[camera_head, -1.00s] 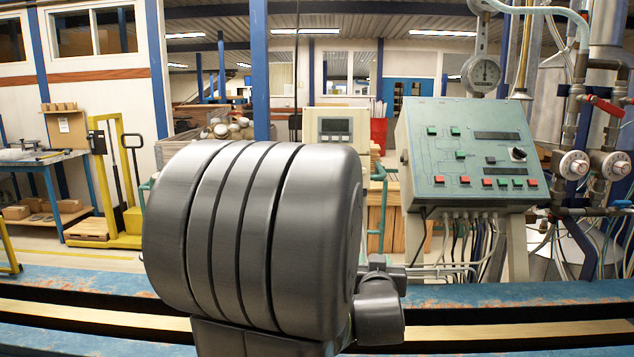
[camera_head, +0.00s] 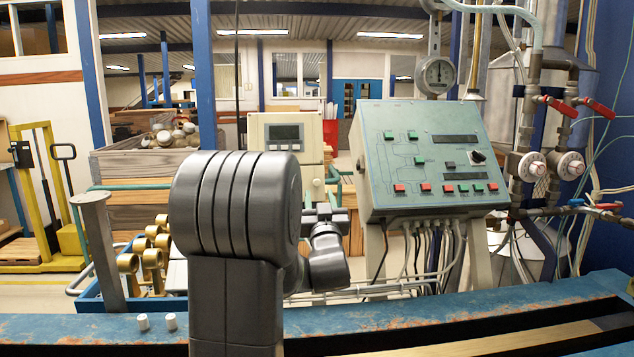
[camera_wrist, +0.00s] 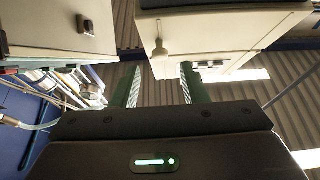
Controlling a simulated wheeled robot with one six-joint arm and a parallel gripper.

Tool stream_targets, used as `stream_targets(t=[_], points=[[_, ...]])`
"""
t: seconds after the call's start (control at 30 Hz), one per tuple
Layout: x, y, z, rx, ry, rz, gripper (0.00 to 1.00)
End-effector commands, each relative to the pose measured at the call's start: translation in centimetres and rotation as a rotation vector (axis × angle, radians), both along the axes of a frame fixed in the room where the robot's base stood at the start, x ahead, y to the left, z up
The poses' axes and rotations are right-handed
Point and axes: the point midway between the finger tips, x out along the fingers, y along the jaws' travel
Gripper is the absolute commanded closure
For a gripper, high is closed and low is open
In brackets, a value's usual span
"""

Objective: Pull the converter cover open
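The converter appears to be the cream box with a grey display (camera_head: 285,137), standing behind my arm in the head view. My arm hides its lower left part. In the wrist view a cream box (camera_wrist: 225,32) with a small pale knob fills the upper right, probably the same converter. My gripper (camera_wrist: 159,72) shows there as two green fingers set apart, with nothing between them. The knob lies just beyond the gap between the fingertips, and contact cannot be made out. In the head view my fingers are hidden behind my arm.
A sloped green control panel (camera_head: 432,158) with buttons stands right of the converter, cables hanging below. Pipes with red-handled valves (camera_head: 553,107) are at far right. A blue bench edge (camera_head: 480,318) runs along the front. Brass fittings (camera_head: 152,258) and a grey post (camera_head: 98,235) stand left.

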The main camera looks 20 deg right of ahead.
Motion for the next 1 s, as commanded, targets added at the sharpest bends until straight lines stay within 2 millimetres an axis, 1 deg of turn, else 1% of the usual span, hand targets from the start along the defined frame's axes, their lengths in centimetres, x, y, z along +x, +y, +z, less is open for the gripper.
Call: stream_targets(t=[0.03,0.1,0.2,0.3,0.43,0.67,0.7,0.77,0.8,0.9,1.0], points=[[0.9,-0.2,0.7,-0.001,-0.001,0.001,0.6],[2.1,-0.5,1.1,0.001,0.0,0.001,0.6],[3.2,-0.8,1.5,-0.001,-0.001,0.001,0.6],[4.0,-1.0,1.8,0.0,0.0,0.001,0.6],[4.4,-1.1,1.9,0.0,0.0,0.001,0.6],[4.5,-1.1,1.9,0.0,0.0,0.001,0.6],[4.5,-1.1,1.9,0.0,0.0,0.001,0.64],[4.5,-1.1,1.9,0.0,0.0,0.001,0.76],[4.5,-1.1,1.9,0.0,0.0,0.001,0.84],[4.5,-1.1,1.9,0.0,0.0,0.0,1.0],[4.5,-1.1,1.9,0.0,0.0,0.0,1.0]])
